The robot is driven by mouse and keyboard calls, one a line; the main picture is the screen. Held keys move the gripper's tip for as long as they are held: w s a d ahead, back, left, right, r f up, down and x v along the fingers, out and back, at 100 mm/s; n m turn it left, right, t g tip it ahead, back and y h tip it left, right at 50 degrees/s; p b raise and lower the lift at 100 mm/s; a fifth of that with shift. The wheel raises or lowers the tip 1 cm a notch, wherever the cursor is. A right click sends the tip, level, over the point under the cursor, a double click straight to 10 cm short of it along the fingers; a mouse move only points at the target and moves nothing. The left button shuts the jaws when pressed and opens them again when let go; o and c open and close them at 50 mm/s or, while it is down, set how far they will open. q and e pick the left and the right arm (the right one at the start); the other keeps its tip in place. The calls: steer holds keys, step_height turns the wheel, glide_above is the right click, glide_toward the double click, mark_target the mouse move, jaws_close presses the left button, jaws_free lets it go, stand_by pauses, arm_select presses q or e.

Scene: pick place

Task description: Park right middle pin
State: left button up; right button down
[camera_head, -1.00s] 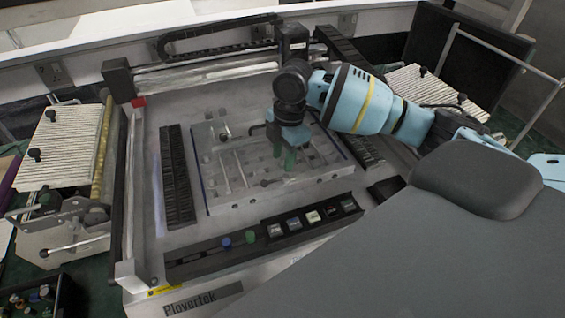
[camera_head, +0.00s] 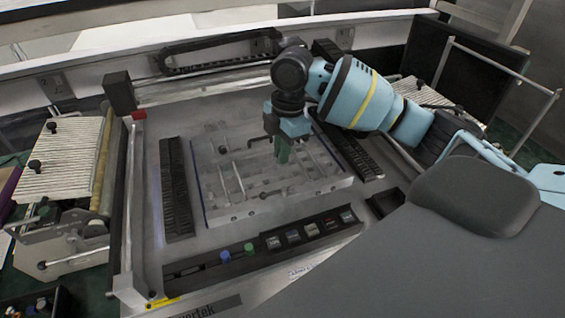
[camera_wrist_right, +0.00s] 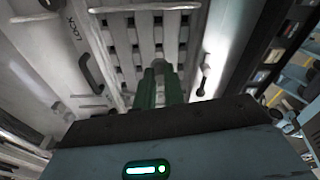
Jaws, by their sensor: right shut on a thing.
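The clear plate (camera_head: 228,216) with its pins and slots lies on the machine bed. My right gripper (camera_head: 283,152) is over the right middle part of the plate, its green fingers pointing down. In the right wrist view the fingers (camera_wrist_right: 158,88) are close together and shut on a thin pin, mostly hidden between them. A pin with a dark knob (camera_wrist_right: 205,72) stands apart to the right of the fingers. Another pin (camera_head: 223,150) shows on the left part of the plate in the head view. My left gripper is not in view.
Black ribbed strips flank the plate, one at left (camera_head: 176,190) and one at right (camera_head: 347,150). A button panel (camera_head: 308,230) runs along the front. A ridged white tray (camera_head: 62,155) stands at left.

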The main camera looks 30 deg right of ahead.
steer(key=shift+r, duration=2.3)
steer(key=shift+a, duration=0.1)
steer(key=shift+s+a+f+m, duration=0.15)
steer(key=shift+s+a+m, duration=0.25)
steer(key=shift+m, duration=0.6)
steer(key=s+a+m, duration=0.1)
steer(key=a+m, duration=0.1)
steer(key=m, duration=0.2)
steer(key=s+a+f+m+t, duration=0.1)
steer(key=s+a+m, duration=0.1)
steer(key=m, duration=0.2)
steer(key=s+a+m+h, duration=0.1)
steer(key=a+m, duration=0.1)
steer(key=m, duration=0.2)
steer(key=shift+s+a+f+m, duration=0.25)
steer(key=shift+s+f+m, duration=0.05)
steer(key=shift+s+m, duration=0.1)
steer(key=shift+s+a+f+m, duration=0.1)
steer(key=shift+s+a+m, duration=0.2)
steer(key=shift+m, duration=0.4)
steer(key=shift+s+a+f+m, duration=0.1)
steer(key=shift+s+a+m, duration=0.15)
steer(key=shift+m, duration=0.45)
